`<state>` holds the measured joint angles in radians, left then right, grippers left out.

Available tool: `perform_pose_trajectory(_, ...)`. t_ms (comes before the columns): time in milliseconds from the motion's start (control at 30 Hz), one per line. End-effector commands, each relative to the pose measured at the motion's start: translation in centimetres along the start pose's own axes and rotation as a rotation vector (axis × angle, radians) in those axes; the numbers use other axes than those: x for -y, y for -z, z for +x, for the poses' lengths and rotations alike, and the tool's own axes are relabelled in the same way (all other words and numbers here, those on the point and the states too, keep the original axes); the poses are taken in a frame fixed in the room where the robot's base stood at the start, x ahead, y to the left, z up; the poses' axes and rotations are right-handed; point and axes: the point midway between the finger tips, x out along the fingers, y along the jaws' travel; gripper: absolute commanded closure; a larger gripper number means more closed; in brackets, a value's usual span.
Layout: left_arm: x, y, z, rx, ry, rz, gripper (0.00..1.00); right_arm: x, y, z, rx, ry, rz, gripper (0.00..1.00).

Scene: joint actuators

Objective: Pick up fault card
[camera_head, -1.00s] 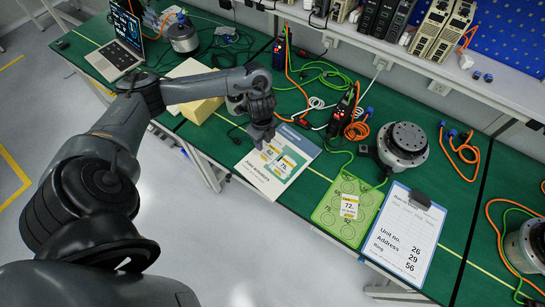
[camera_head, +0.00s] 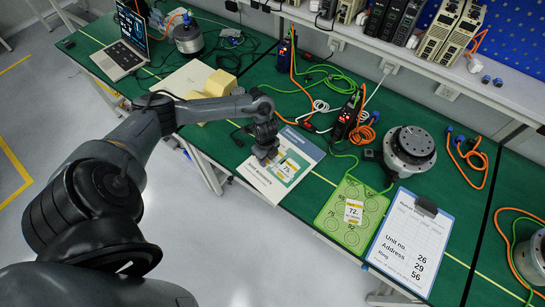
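A white printed sheet (camera_head: 257,182) lies on the green table near its front edge. A small yellow-topped card marked 75 (camera_head: 287,168) lies on it. My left gripper (camera_head: 266,157) points down over the sheet, just left of this card. It hides the spot where a second card lay. I cannot tell whether its fingers are open or holding a card. Another yellow-topped card marked 72 (camera_head: 353,211) lies on the green board (camera_head: 331,212) to the right. My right gripper is not in view.
A clipboard (camera_head: 403,231) lists unit no. 26, address 29 and ring 56. A round actuator (camera_head: 409,149), orange cables (camera_head: 471,160) and a black device (camera_head: 344,122) stand behind the boards. A yellow block (camera_head: 220,84) and laptop (camera_head: 119,51) are at left.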

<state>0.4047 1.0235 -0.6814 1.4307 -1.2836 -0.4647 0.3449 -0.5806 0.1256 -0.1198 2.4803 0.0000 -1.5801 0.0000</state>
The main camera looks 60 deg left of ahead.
Motion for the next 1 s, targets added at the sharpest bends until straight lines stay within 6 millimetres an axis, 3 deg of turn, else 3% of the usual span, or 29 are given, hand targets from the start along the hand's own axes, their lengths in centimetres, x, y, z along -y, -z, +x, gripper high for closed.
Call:
perform_pose_trajectory(167, 0.01, -0.01, 0.0, 0.0, 0.0, 0.0, 0.66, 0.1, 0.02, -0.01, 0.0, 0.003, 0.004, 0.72)
perform_pose_trajectory(400, 0.02, -0.02, -0.03, 0.0, 0.001, 0.0, 1.0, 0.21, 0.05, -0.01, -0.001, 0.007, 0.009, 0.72)
perform_pose_trajectory(1000, 0.1, -0.02, -0.87, -0.001, 0.002, -0.001, 1.0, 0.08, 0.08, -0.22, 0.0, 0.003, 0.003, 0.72)
